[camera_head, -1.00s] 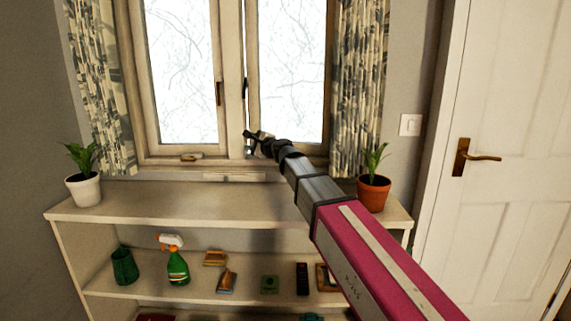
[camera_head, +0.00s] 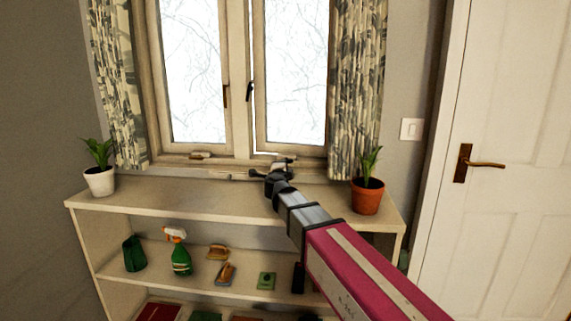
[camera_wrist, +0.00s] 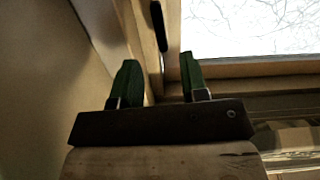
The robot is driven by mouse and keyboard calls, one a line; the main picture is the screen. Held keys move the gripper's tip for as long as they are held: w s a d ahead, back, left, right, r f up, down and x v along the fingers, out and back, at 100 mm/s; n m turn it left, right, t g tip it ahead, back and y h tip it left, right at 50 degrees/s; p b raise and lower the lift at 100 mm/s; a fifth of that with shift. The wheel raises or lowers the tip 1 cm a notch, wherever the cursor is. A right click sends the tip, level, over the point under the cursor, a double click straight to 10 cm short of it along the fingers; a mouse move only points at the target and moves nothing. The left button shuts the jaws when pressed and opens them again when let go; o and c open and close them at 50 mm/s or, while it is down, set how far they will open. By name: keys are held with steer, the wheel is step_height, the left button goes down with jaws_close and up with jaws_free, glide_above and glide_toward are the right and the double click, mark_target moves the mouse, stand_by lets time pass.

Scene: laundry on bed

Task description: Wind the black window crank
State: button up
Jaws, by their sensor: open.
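A black handle (camera_head: 249,92) hangs upright on the middle post of the window, by the right sash. In the wrist view a dark elongated piece (camera_wrist: 158,25), which looks like that handle, stands beyond the fingertips, roughly in line with the space between them. My gripper (camera_head: 268,178) is in front of the sill, well below the handle, and does not touch it. The wrist view shows its two green fingers (camera_wrist: 158,72) apart with nothing between them.
A brown handle (camera_head: 225,95) is on the left sash and a small latch (camera_head: 200,155) on the sill. The shelf unit (camera_head: 170,199) below bears a white pot (camera_head: 100,182) and a terracotta pot (camera_head: 367,197). Curtains (camera_head: 357,90) flank the window. A door (camera_head: 510,120) stands right.

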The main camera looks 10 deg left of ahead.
steer(key=w, duration=0.9)
steer(key=shift+a, duration=0.25)
jaws_close()
